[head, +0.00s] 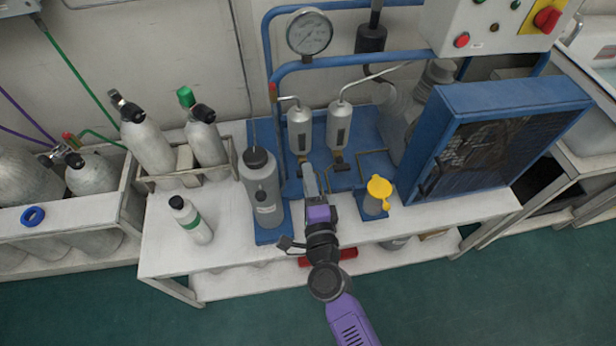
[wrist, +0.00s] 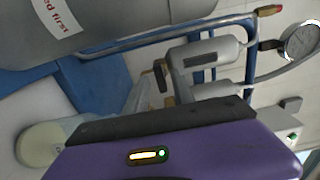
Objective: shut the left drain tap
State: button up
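Two grey separator cylinders hang side by side on the blue panel, the left one (head: 300,128) and the right one (head: 339,125). In the wrist view the picture is turned sideways, and the left separator (wrist: 205,53) is the upper one. Its drain tap at the lower end shows a dark lever (wrist: 160,76), apparently crosswise to the cylinder. The right separator's brass tap (head: 338,159) is beside it. My gripper (head: 309,172) is just in front of and below the left separator, partly hiding the left tap.
A grey labelled bottle (head: 261,187) stands close left of my gripper. A yellow-lidded jar (head: 377,193) stands close right. Blue pipes (head: 350,60) and a gauge (head: 309,33) are above. A blue caged unit (head: 490,140) fills the right side.

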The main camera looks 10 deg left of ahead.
dwell(0.3)
jog(key=v, duration=0.7)
jog(key=shift+s, duration=0.4)
jog(key=shift+d+r, duration=0.1)
jog(key=shift+d, duration=0.05)
